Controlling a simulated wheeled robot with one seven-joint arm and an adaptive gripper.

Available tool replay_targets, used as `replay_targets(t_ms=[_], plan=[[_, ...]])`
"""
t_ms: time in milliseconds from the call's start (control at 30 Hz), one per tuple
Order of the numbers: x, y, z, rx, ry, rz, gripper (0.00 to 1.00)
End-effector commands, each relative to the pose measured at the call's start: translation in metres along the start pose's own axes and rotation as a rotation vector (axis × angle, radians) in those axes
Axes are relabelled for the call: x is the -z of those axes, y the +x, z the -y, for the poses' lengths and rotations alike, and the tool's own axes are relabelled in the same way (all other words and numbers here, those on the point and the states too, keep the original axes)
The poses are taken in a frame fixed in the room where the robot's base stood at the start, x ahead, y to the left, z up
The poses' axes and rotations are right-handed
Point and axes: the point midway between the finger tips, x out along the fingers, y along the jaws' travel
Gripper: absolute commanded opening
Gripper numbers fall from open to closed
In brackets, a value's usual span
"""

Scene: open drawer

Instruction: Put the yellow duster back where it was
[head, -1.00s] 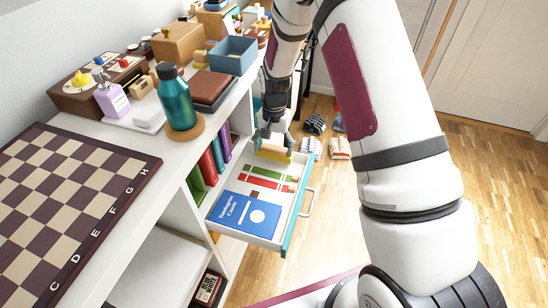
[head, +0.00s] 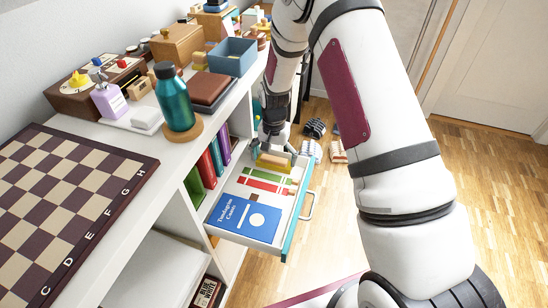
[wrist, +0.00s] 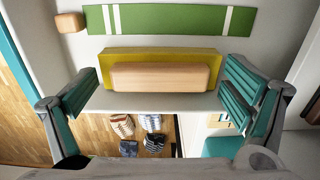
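The yellow duster (head: 273,161) is a tan block on a yellow base. It is at the far end of the open drawer (head: 292,228), behind the green and red items. In the wrist view the duster (wrist: 165,76) lies crosswise, with the drawer's end wall (wrist: 140,101) along its near side. My gripper (head: 275,150) is over that end of the drawer. In the wrist view my gripper (wrist: 163,95) is open, one finger at each end of the duster. I cannot tell its exact height above the drawer floor.
The drawer also holds a blue card box (head: 243,217), a green strip (wrist: 175,20) and a small wood block (wrist: 70,22). A teal bottle (head: 175,98) and chessboard (head: 70,195) stand on the shelf top. Shoes (head: 315,128) lie on the floor beyond.

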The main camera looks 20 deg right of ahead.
Motion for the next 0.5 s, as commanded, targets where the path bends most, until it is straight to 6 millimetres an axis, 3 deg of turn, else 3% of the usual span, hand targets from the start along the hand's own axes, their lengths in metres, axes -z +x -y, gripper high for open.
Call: replay_targets(t_ms=[267, 500], plan=[[0.0, -0.008, 0.0, 0.001, 0.0, -0.001, 0.94], [0.001, -0.053, 0.0, 0.002, 0.0, -0.004, 0.94]])
